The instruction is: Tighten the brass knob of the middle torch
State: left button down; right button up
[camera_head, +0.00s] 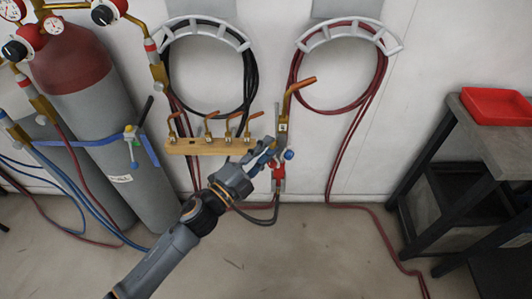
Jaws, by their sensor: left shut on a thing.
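The torch in the middle of the view stands upright against the wall, with a copper tip (299,84), a brass collar (283,127), a blue knob (289,155) and a red part (279,172) low down. My left gripper (269,150) reaches in from the lower left and is shut at the torch's left side, just below the brass collar. It seems to be closed on part of the torch; its fingers hide what lies between them. I cannot make out a separate brass knob. My right gripper is not in view.
A wooden rack (205,149) with several copper tips is left of the torch. Black (250,85) and red hoses (380,80) hang on wall hangers. Gas cylinders (95,110) stand left. A dark table (470,140) with a red tray (497,104) is right. Hoses cross the floor.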

pick_arm(q)
jog(key=shift+a+m+g+h+b, duration=0.1)
jog(key=shift+m+g+h+b, duration=0.3)
jog(key=shift+m, duration=1.25)
jog(key=shift+d+m+g+h+b, duration=0.15)
jog(key=shift+m+b, duration=0.3)
jog(key=shift+m, duration=1.15)
jog(key=shift+a+m+g+h+b, duration=0.15)
jog(key=shift+m+g+h+b, duration=0.25)
jog(key=shift+m, duration=1.25)
jog(key=c, duration=1.2)
grip_release()
jog(key=shift+w, duration=0.1)
jog(key=v, duration=1.2)
